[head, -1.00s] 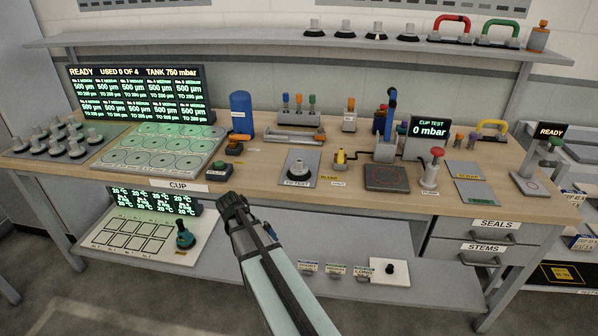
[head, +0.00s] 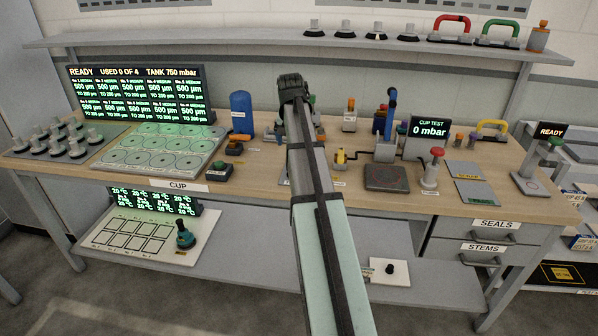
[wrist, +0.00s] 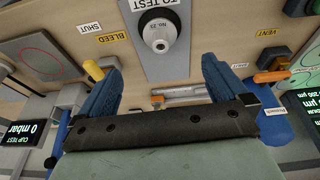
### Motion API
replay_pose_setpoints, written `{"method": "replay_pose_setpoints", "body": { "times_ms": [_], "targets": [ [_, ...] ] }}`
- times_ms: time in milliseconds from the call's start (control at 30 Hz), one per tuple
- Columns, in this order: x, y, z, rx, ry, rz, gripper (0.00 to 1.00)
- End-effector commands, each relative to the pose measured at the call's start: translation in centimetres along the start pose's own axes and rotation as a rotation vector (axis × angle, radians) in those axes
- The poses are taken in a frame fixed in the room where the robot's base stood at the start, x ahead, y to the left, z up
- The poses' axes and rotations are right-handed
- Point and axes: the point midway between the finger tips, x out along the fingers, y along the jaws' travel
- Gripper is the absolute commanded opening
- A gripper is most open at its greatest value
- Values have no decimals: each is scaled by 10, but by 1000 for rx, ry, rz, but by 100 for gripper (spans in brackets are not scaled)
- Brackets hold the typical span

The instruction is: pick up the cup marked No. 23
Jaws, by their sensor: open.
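The cup marked No. 23 (wrist: 158,34) shows in the wrist view at the top middle, with a pale stem top and a dark round rim. It sits on the grey plate (wrist: 185,67) labelled TO TEST. In the head view my arm hides the cup; only the plate's left edge (head: 284,178) shows. My gripper (head: 292,88) is raised above the bench in the head view. In the wrist view my gripper (wrist: 160,66) has its two blue fingers wide apart, with nothing between them. The cup appears beyond the fingertips, apart from them.
A yellow-handled valve (wrist: 93,69) and an orange-handled valve (wrist: 272,76) flank the plate. A blue tank (head: 241,113) stands left of my gripper, and a blue-topped test stand (head: 388,125) right. A shelf (head: 270,36) runs behind. Several cups (head: 62,140) stand far left.

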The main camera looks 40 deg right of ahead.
Motion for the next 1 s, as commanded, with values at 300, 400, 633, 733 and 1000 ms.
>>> {"method": "replay_pose_setpoints", "body": {
  "times_ms": [300,400,633,733,1000],
  "targets": [
    [16,6,-8,40,8,-16,100],
    [32,6,-8,39,7,-16,100],
    [65,5,-9,38,8,-15,100],
    [73,5,-9,38,8,-15,100],
    [82,4,-9,37,9,-16,100]
  ]
}}
